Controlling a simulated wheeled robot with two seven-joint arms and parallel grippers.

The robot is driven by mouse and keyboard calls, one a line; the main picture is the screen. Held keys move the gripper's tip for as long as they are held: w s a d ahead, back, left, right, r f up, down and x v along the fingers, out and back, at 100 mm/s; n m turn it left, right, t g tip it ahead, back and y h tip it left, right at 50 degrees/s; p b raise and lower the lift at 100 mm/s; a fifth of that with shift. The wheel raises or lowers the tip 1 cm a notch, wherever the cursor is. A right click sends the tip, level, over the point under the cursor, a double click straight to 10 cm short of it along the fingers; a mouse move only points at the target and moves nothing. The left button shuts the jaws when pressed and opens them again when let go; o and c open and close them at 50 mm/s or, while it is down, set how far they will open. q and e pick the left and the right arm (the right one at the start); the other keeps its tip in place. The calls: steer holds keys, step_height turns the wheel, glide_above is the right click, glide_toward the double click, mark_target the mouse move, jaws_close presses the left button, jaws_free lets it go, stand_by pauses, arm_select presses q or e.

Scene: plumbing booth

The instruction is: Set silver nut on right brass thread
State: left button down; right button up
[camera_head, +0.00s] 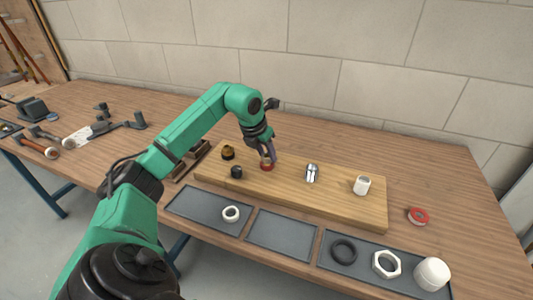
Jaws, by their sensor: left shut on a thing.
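My left gripper (268,152) points down over the middle-left of the wooden board (340,200). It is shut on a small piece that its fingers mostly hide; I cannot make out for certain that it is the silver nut. Right at the fingertips is a reddish, brass-like fitting (267,166) on the board; whether the held piece touches it cannot be told. A dark brass fitting (228,152) stands to the left, with a small black piece (236,172) in front. A shiny silver piece (312,173) stands to the right. My right gripper is not in view.
A white cylinder (361,185) stands on the board's right. In front, trays hold a white ring (231,214), a black ring (343,250), a pale hex nut (386,264) and a white cap (432,273). The middle tray (280,235) is empty. A red roll (417,216) lies right.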

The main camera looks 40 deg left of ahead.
arm_select(q)
steer(key=shift+m+h, duration=0.4)
steer(key=shift+m, duration=0.8)
jaws_free()
steer(key=shift+f, duration=0.1)
step_height(320, 180, up, 5)
steer(key=p, duration=0.5)
